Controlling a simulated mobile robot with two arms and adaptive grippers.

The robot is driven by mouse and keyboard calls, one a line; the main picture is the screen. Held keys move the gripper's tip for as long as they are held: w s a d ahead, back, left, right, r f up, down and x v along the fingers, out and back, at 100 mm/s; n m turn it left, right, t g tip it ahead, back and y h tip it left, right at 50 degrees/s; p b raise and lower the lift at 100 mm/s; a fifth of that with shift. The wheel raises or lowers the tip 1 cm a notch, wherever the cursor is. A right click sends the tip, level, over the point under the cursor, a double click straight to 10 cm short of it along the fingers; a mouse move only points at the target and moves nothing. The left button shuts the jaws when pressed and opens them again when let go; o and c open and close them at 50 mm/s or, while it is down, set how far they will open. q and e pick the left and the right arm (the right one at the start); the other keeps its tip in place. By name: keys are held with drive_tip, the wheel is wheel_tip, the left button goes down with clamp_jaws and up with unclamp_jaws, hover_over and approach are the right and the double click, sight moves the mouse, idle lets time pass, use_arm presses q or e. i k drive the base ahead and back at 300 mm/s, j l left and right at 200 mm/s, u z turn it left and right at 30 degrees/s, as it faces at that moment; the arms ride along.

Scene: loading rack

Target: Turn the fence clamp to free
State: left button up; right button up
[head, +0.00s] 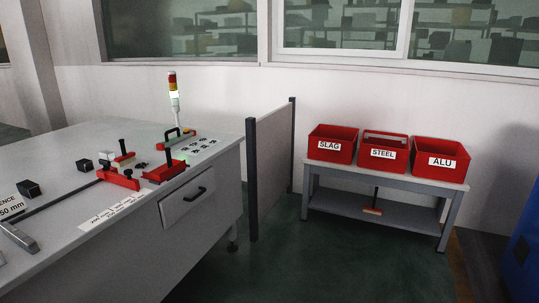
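Red fixtures stand on the grey workbench (60,150) at the left. One red block (118,180) sits at the end of a dark rail (60,200), with a black upright handle (122,146) just behind it. Another red block (165,171) with a black upright post lies to its right. I cannot tell which of these is the fence clamp, or its setting. A white label (10,206) at the left edge reads "...ENCE ...50 mm", partly cut off.
A grey metal piece (18,239) and black cubes (29,188) lie on the bench. A drawer (187,204) is shut. A partition (271,165) separates the bench from a rack (385,178) with red bins SLAG (331,155), STEEL, ALU. The floor between is clear.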

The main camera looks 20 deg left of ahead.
sight(106, 164)
drive_tip(key=i+u, duration=0.35)
drive_tip(key=i+l+u, duration=0.1)
drive_tip(key=i+u, duration=0.2)
drive_tip(key=i, duration=0.25)
drive_tip(key=i+l+u, duration=0.2)
drive_tip(key=i+u, duration=0.15)
drive_tip(key=i, duration=0.1)
